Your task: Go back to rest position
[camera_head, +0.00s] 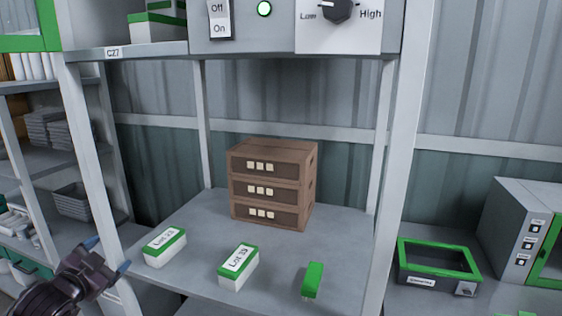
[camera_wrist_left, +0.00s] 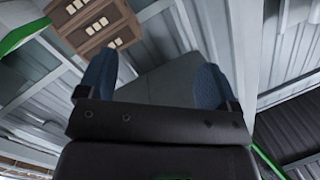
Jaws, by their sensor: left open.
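My left gripper (camera_head: 107,256) is at the lower left of the head view, in front of the shelf's left post. Its two blue fingertips are apart with nothing between them. In the left wrist view the gripper (camera_wrist_left: 152,88) also shows open and empty, with the shelf and the brown drawer unit (camera_wrist_left: 92,27) beyond it. My right gripper is not in view.
A shelf (camera_head: 180,285) holds a brown drawer unit (camera_head: 268,185), a "Lot 23" box (camera_head: 165,250), a "Lot 33" box (camera_head: 238,268) and a small green-topped block (camera_head: 312,281). A green-rimmed bin (camera_head: 438,262) and a grey cabinet (camera_head: 512,232) stand at right. A switch panel (camera_head: 245,30) is above.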

